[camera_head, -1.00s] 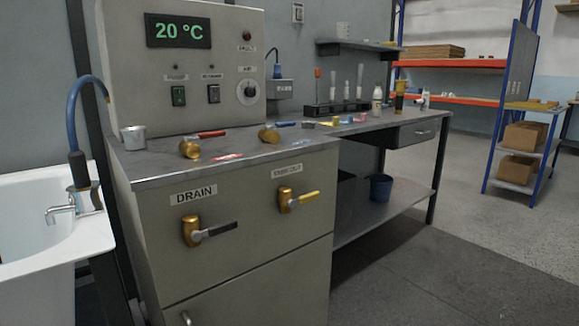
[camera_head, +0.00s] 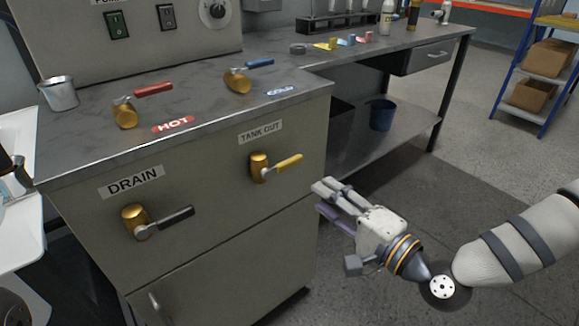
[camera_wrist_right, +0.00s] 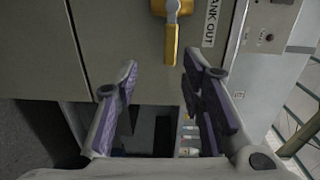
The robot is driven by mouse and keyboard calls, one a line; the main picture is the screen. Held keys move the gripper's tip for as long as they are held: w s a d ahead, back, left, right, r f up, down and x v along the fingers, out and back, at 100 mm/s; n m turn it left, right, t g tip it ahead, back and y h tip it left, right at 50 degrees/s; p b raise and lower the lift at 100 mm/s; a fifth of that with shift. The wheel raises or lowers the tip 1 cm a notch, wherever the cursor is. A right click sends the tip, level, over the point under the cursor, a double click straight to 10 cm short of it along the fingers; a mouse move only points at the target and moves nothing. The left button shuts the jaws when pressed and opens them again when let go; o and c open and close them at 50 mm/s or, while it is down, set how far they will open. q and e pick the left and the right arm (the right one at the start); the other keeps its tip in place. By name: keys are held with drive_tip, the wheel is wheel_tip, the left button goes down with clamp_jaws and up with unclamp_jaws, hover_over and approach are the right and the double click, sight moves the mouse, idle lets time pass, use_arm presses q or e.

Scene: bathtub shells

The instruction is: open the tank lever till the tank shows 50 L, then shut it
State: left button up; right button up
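The tank lever is a brass valve with a yellow handle (camera_head: 275,166) under the "TANK OUT" label (camera_head: 260,132) on the cabinet front. Its handle points right and slightly up in the head view. In the right wrist view the lever (camera_wrist_right: 171,38) is above the fingertips, upper centre. My right gripper (camera_head: 321,195) is below and right of the lever, apart from it. Its purple-padded fingers (camera_wrist_right: 160,65) are spread and empty in the right wrist view. No litre reading shows.
A "DRAIN" valve with a black handle (camera_head: 163,221) is on the same front. Red hot (camera_head: 153,90) and blue cold (camera_head: 258,63) levers stand on the top, with a metal cup (camera_head: 59,94). A blue bin (camera_head: 382,114) is under the bench. Floor right of the cabinet is open.

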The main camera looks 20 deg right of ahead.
sight(293, 164)
drive_tip(key=shift+t, duration=0.3)
drive_tip(key=x, duration=0.8)
drive_tip(key=d+r+x, duration=0.1)
drive_tip(key=x, duration=0.3)
drive_tip(key=shift+w+a, duration=0.15)
drive_tip(key=shift+w, duration=0.2)
clamp_jaws()
